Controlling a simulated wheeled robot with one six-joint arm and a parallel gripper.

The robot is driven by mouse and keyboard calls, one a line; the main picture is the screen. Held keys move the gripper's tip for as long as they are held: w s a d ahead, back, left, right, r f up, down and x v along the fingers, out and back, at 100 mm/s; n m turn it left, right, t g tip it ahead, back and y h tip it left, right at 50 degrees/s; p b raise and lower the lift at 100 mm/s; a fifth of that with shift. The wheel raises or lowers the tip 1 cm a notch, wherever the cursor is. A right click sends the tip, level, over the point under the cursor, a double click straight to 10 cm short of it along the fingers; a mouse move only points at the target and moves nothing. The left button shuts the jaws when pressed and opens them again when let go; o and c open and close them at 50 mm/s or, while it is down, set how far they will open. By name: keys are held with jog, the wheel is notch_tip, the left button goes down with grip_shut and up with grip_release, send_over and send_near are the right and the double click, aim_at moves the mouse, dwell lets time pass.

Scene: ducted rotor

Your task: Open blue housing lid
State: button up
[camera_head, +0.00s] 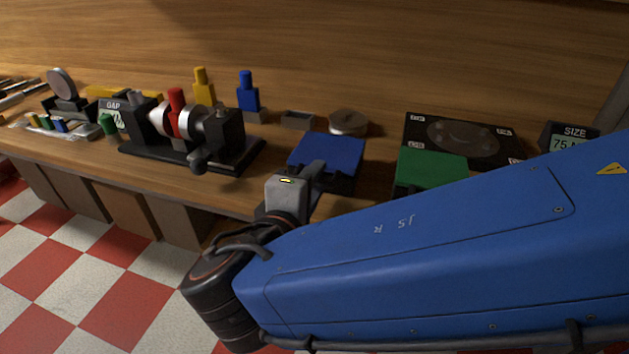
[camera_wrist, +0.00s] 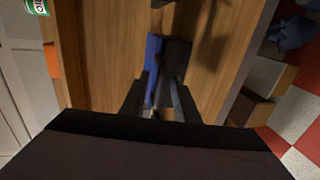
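The blue housing lid (camera_head: 330,150) lies flat on top of a dark housing body (camera_head: 341,185) near the bench's front edge and looks closed. In the wrist view the lid (camera_wrist: 153,58) is a narrow blue strip beside the dark body (camera_wrist: 176,58). My gripper (camera_head: 314,172) is at the lid's front side and hides part of it. In the wrist view the two fingers of my gripper (camera_wrist: 162,88) stand apart, with the lid's edge and dark body showing between and beyond them. Whether the fingers touch the lid cannot be told.
A green-topped box (camera_head: 430,168) stands just right of the blue one. A fixture with a red part (camera_head: 177,115) stands to the left. A round grey disc (camera_head: 348,121) and small grey tray (camera_head: 298,119) lie behind. A black panel (camera_head: 462,138) is at back right.

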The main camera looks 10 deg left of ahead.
grip_shut()
jog(key=shift+r, duration=0.1)
